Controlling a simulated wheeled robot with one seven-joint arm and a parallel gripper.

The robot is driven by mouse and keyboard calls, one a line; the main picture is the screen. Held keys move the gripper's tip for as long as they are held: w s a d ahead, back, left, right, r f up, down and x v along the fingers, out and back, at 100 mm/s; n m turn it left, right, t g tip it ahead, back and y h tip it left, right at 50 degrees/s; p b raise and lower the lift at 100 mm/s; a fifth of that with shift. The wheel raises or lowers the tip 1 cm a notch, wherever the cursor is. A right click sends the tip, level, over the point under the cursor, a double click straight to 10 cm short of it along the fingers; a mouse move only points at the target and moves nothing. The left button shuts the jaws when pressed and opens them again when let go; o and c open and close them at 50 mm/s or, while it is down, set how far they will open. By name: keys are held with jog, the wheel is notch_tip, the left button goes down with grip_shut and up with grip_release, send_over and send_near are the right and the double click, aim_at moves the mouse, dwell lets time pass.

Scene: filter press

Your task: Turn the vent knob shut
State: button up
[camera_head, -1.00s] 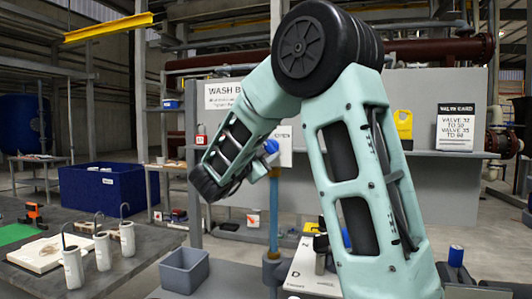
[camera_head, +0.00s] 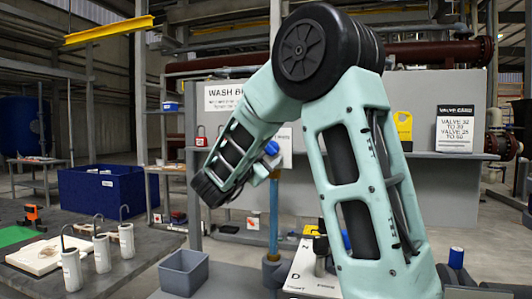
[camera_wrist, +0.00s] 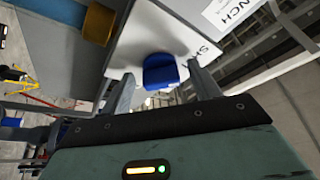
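A blue knob (camera_wrist: 160,72) shows in the wrist view between the two fingers of my gripper (camera_wrist: 161,76). Bare gaps show on both sides of the knob, so the fingers are apart and not closed on it. I cannot tell how deep the knob sits between the fingertips. In the head view a blue knob-like part (camera_head: 271,148) shows beside the end of my arm, above an upright blue pipe (camera_head: 273,215). My gripper is small and partly hidden there by my own arm.
A grey panel with a wash bench sign (camera_head: 223,96) stands behind my arm. A grey bin (camera_head: 184,271) sits low in front. A dark table (camera_head: 120,270) at left holds several white hooked cylinders. A yellow tag (camera_head: 403,124) hangs on the panel at right.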

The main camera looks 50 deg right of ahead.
jog(key=b+v, duration=0.4)
jog(key=v, duration=1.3)
jog(key=shift+a, duration=0.25)
jog(key=shift+f, duration=0.1)
